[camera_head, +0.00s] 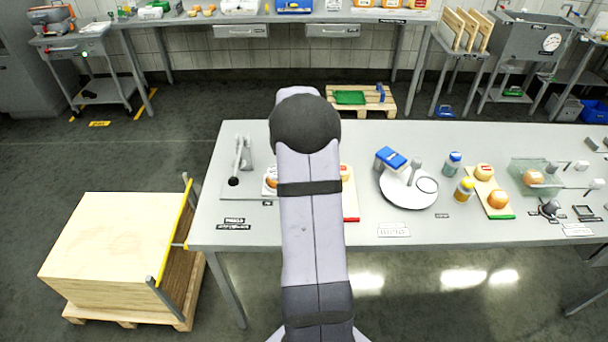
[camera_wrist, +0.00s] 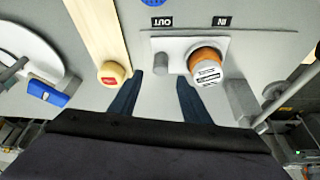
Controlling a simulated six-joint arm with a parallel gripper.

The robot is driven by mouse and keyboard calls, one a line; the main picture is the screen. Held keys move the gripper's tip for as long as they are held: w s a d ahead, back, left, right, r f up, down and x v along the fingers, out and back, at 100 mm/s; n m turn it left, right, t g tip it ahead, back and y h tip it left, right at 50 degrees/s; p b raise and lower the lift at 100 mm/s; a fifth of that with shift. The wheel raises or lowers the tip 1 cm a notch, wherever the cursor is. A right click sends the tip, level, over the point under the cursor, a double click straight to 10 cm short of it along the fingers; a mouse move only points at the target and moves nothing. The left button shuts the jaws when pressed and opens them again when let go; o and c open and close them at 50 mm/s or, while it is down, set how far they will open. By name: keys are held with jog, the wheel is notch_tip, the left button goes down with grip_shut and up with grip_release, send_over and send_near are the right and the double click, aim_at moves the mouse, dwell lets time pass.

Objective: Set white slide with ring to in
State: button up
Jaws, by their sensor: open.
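In the wrist view a pale slide plate (camera_wrist: 172,47) lies on the grey table, with a grey upright peg (camera_wrist: 161,62) on its left part. An orange cheese wheel (camera_wrist: 206,58) with a white printed label stands on its right part. I cannot make out a separate ring around the wheel. The OUT label (camera_wrist: 162,21) is beyond the left part and the IN label (camera_wrist: 221,21) beyond the right part. My gripper (camera_wrist: 158,88) is open and empty, its fingers pointing towards the near side of the plate, apart from the peg. In the head view my arm hides the gripper.
A lever press (camera_head: 240,160) stands at the table's left. A wooden board (camera_wrist: 95,25) with a yellowish, red-marked cheese (camera_wrist: 112,73) lies close to my left finger. A white turntable (camera_head: 408,192) with a blue-topped box (camera_head: 391,159) is further right.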

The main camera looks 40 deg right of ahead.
jog(key=shift+p+x, duration=1.35)
jog(key=shift+x, duration=2.3)
jog(key=shift+a, duration=0.1)
grip_shut()
jog(key=w+a+b, duration=0.6)
jog(key=w+a, duration=0.2)
jog(key=shift+f+b, duration=0.15)
jog(key=shift+b, duration=0.15)
